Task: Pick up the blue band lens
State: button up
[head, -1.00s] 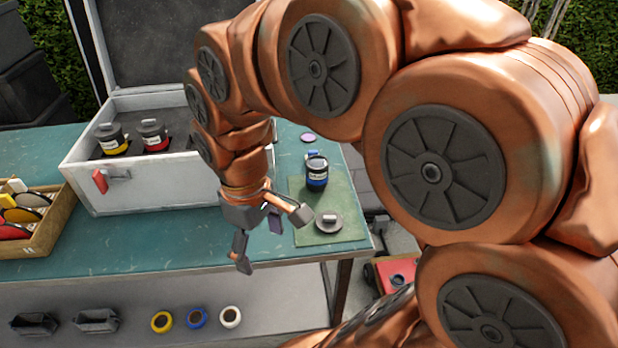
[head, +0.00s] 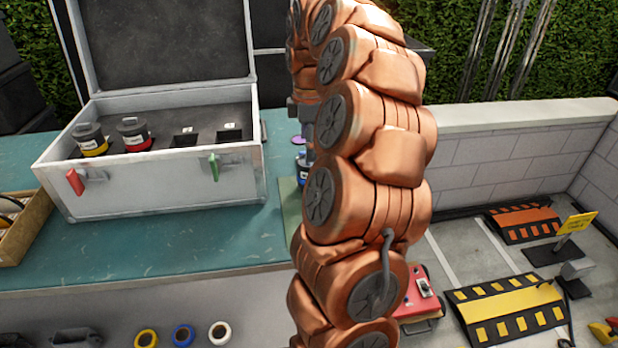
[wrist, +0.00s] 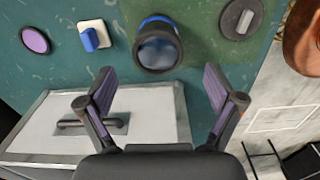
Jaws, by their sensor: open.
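In the head view only a blue and black sliver of the lens (head: 301,172) shows at the left side of my arm. My gripper (wrist: 160,84) is open and empty in the wrist view. Its two fingers are spread wide, and the lens lies beyond the gap between their tips, apart from both. In the head view my arm hides most of the gripper.
An open white case (head: 160,182) holds a yellow band lens (head: 91,141) and a red band lens (head: 134,135). Near the blue lens are a grey disc (wrist: 241,18), a blue-and-white block (wrist: 95,36) and a purple disc (wrist: 35,40). The green mat (wrist: 203,35) is partly clear.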

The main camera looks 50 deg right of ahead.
aim_at(309, 169)
jog(key=shift+d+f, duration=0.25)
jog(key=shift+f, duration=0.25)
jog(key=shift+a+f+p, duration=0.1)
jog(key=shift+f+p, duration=0.55)
jog(key=shift+f, duration=2.85)
grip_shut()
jog(key=shift+w+r, duration=0.1)
